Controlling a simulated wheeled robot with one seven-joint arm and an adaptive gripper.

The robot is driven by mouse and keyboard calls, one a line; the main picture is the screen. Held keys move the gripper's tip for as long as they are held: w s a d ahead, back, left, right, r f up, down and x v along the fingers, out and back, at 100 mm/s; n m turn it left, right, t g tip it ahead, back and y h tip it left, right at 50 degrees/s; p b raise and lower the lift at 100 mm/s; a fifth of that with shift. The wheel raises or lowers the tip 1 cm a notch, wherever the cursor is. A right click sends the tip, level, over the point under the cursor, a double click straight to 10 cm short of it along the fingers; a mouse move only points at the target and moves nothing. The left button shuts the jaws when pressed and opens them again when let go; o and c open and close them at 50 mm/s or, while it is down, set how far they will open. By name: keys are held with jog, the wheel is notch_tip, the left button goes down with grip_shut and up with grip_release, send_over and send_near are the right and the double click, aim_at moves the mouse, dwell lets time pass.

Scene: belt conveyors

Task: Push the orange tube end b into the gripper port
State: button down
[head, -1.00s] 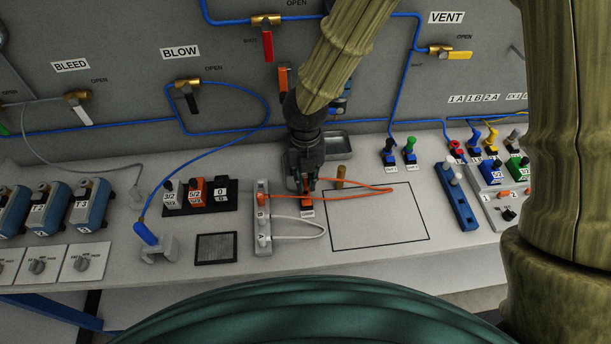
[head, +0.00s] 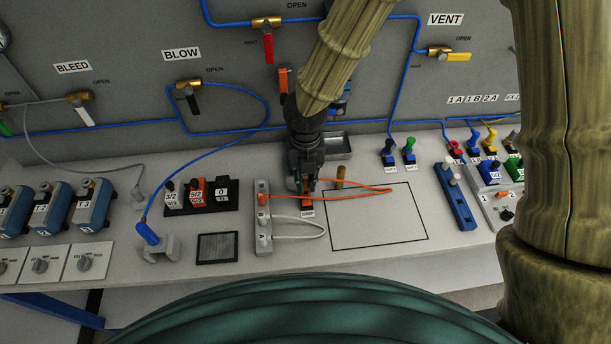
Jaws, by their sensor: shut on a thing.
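The orange tube (head: 350,197) makes a flat loop over the bench. One end sits at the upper part of a pale upright strip (head: 263,240) marked A and B. The other end runs back to my gripper (head: 303,186). My gripper points down and is shut on the orange tube near this end. An orange block (head: 307,206) with a white label stands directly under and in front of the fingers. The fingers hide the tube tip, so I cannot tell how far it is in a port.
A white tube (head: 318,228) loops from the same strip. An outlined empty area (head: 380,222) lies to the right, with a brass-coloured peg (head: 340,177) at its back corner. Switch blocks (head: 197,192) stand left. A metal tray (head: 336,146) is behind my gripper.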

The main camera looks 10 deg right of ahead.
aim_at(305, 177)
jog(key=shift+f+p, duration=0.35)
jog(key=shift+f, duration=0.85)
dwell(2.9)
jog(key=c, duration=1)
grip_release()
jog(key=shift+o, duration=0.2)
jog(key=shift+r, duration=0.15)
jog(key=shift+r+p, duration=3.4)
jog(key=shift+p, duration=0.3)
